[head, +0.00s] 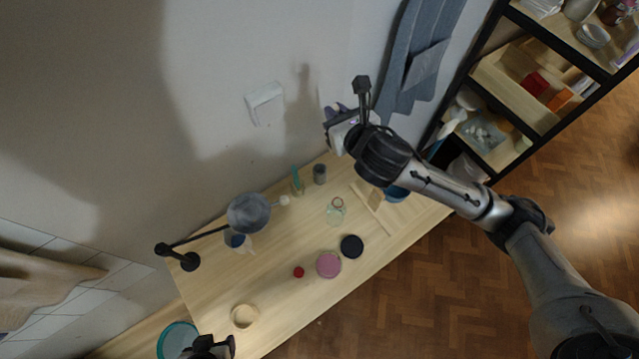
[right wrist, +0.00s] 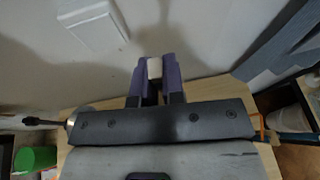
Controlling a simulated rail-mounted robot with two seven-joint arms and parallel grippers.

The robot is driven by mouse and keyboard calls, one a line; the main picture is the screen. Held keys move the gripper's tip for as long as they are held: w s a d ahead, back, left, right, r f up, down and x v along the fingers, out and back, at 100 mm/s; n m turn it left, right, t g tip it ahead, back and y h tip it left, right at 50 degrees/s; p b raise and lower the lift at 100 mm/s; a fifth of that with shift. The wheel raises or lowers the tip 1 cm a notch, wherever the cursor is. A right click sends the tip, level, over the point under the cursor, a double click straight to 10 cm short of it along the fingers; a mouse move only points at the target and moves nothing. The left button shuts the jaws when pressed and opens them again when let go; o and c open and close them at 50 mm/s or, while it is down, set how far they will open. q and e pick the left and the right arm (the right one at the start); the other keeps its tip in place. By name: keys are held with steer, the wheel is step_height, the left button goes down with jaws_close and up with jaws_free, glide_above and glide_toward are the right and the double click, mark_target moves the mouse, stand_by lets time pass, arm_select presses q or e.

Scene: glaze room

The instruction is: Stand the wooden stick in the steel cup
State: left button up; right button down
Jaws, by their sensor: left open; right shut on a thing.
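My right gripper (head: 334,122) is raised near the wall, above the back edge of the table. In the right wrist view its purple fingers (right wrist: 154,82) are closed on a pale, squared piece (right wrist: 154,68), which looks like the end of the wooden stick. The rest of the stick cannot be made out. A small grey cylinder (head: 320,174), which looks like the steel cup, stands upright at the back of the table, below the right gripper in the head view. My left gripper (head: 218,347) is open at the bottom edge, near the table's front left corner, and partly cut off.
Beside the grey cylinder is a teal upright item (head: 297,180). A lamp (head: 248,212) reaches over the back left. A glass jar (head: 335,212), wooden frame (head: 378,213), black disc (head: 351,246), pink disc (head: 329,264) and wooden ring (head: 245,316) occupy the table. Shelves (head: 490,85) stand right.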

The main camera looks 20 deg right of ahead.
arm_select(q)
steer(key=f+b, duration=0.3)
steer(key=f, duration=0.1)
steer(key=f+b, duration=0.6)
steer(key=f, duration=0.1)
steer(key=shift+a+f, duration=0.3)
steer(key=shift+a, duration=0.05)
steer(key=shift+d+f+b, duration=0.25)
steer(key=shift+b, duration=0.2)
steer(key=shift+s+a+f, duration=0.1)
steer(key=shift+a+f, duration=0.1)
steer(key=shift+a, duration=0.05)
arm_select(e)
steer(key=w+f, duration=0.3)
steer(key=f, duration=0.9)
steer(key=w+f+n+g+y, duration=0.1)
steer(key=w+f, duration=0.2)
steer(key=f, duration=1)
steer(key=shift+w+a+y, duration=0.3)
steer(key=shift+w+a, duration=0.05)
steer(key=shift+w, duration=0.05)
steer(key=shift+f, duration=0.2)
steer(key=c, duration=1.4)
jaws_free()
arm_select(q)
steer(key=shift+d, duration=0.2)
arm_select(e)
steer(key=shift+o, duration=0.9)
